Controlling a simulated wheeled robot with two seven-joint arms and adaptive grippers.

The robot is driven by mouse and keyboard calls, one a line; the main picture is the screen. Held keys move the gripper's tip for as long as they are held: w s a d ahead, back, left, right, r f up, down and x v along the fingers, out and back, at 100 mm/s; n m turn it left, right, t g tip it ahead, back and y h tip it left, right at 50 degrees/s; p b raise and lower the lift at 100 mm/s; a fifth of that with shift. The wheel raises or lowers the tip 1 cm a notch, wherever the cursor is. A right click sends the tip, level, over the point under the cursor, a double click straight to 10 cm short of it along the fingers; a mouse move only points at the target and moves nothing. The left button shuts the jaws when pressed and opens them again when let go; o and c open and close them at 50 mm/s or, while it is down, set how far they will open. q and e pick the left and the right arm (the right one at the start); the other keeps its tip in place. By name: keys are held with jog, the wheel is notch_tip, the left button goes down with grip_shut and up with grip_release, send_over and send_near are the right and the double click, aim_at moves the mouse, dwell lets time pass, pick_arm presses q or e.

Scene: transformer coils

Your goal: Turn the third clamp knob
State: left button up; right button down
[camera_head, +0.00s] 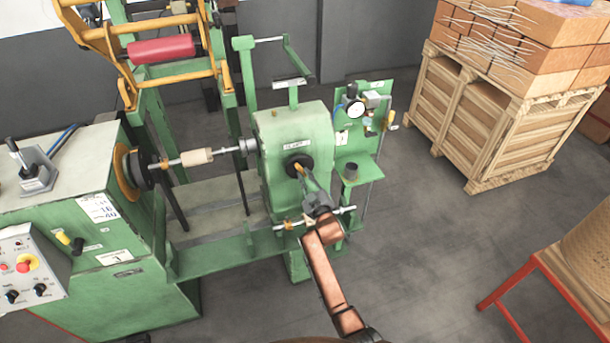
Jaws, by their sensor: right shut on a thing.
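The green winding machine stands in the middle, and its tailstock (276,125) carries a round black clamp knob (293,160) with a small orange part on its front face. My right arm comes up from the bottom, and my right gripper (304,178) reaches the knob from the front right. Its fingers are shut at the knob's lower front; the exact grip is small and partly hidden. A horizontal spindle with a pale wooden roller (197,157) runs from the tailstock to the headstock's dark disc (143,166). My left gripper is not in view.
The control panel (27,268) is at the left. A wooden crate with bricks (470,125) stands at the right. Grey floor between is clear.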

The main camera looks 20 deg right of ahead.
jog(key=shift+f+m+p, duration=0.1)
jog(key=shift+m+p, duration=0.25)
jog(key=shift+m, duration=0.75)
jog(key=shift+a, duration=0.1)
jog(key=c, duration=1.9)
grip_release()
jog(key=shift+c, duration=0.2)
jog(key=s, duration=1.2)
jog(key=shift+d, duration=0.2)
